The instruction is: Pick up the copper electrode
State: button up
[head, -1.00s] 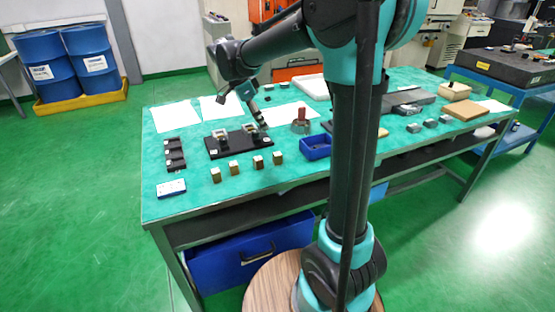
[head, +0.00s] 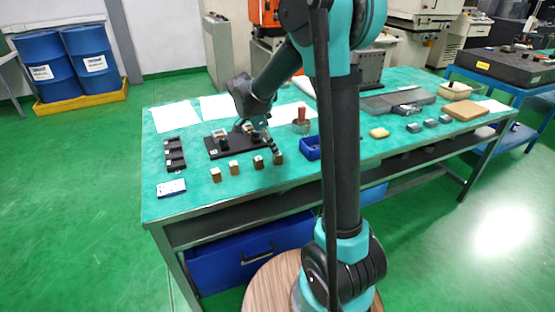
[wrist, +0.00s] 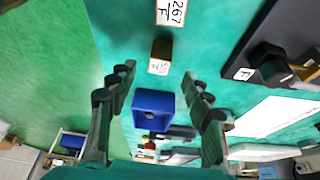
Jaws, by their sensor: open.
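Several small brown, copper-coloured blocks with white labelled tops stand in a row along the table's near edge. The rightmost block (head: 278,158) is closest to my gripper (head: 271,146), which is low over the table just behind it in the head view. In the wrist view, my gripper (wrist: 158,76) is open, with its fingers apart and nothing between them. A brown block with a white label (wrist: 160,57) stands just beyond the fingertips, roughly centred between them. I cannot tell which block is the copper electrode.
A blue tray (wrist: 153,95) lies close to the fingers in the wrist view. A black fixture plate (head: 227,153) is behind the blocks. A black rack (head: 175,155) and a small white-topped box (head: 171,188) are at the left. A cup with a red-handled item (head: 302,125) stands behind.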

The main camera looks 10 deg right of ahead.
aim_at(278, 158)
jog(key=x, duration=0.5)
jog(key=shift+a, duration=0.15)
jog(key=shift+c, duration=0.5)
grip_shut()
